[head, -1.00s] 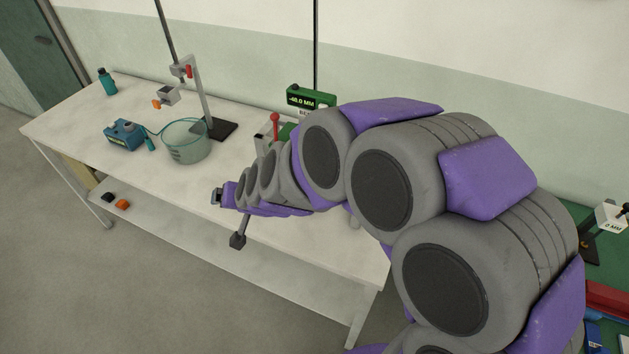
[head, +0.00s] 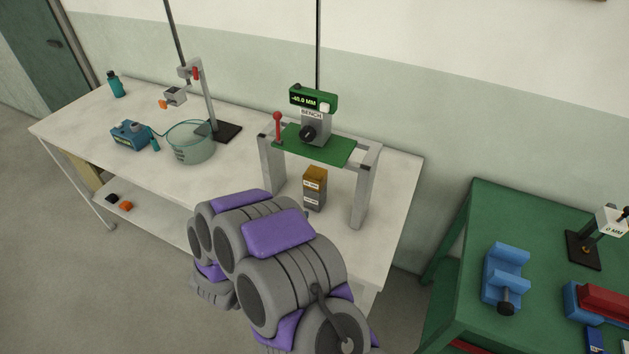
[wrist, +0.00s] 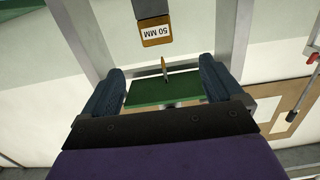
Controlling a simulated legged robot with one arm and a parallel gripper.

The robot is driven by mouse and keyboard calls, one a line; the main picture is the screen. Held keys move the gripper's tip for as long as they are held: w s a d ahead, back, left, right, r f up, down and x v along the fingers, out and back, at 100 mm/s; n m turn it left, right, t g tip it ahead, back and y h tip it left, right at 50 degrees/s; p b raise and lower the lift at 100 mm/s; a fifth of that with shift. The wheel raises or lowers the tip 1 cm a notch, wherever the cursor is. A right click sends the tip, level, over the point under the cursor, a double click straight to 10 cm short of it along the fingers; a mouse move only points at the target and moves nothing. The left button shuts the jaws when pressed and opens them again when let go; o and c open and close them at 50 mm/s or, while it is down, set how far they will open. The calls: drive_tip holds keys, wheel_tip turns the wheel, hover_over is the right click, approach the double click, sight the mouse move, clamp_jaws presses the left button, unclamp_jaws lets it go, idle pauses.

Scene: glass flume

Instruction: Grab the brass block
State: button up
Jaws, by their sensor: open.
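The brass block (head: 317,175) sits on top of a grey block (head: 314,198) on the white table, under a green-topped bench frame (head: 361,193). In the wrist view the brass block (wrist: 157,41) shows upside down, labelled 50 MM, with the grey block (wrist: 150,8) against it. My gripper (wrist: 161,66) is open, its two dark fingers spread wide. The brass block lies ahead of the fingertips, apart from them, and nothing is held. In the head view my arm hides the gripper.
The frame's grey posts flank the brass block. A red-knobbed lever (head: 277,128) and a green display box (head: 313,99) are on the frame. Left are a clear tub (head: 190,145), a blue box (head: 129,136) and a stand (head: 207,100). A green table (head: 455,290) is at right.

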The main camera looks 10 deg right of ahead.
sight(310, 181)
drive_tip(key=b+x, duration=0.2)
drive_tip(key=x, duration=1)
drive_tip(key=shift+d, duration=0.15)
drive_tip(key=b+x, duration=0.1)
drive_tip(key=x, duration=0.3)
drive_tip(key=shift+w+d+b, duration=0.15)
drive_tip(key=shift+d+b, duration=0.1)
drive_tip(key=shift+b, duration=0.1)
drive_tip(key=shift+w+d, duration=0.2)
drive_tip(key=shift+w, duration=0.15)
clamp_jaws()
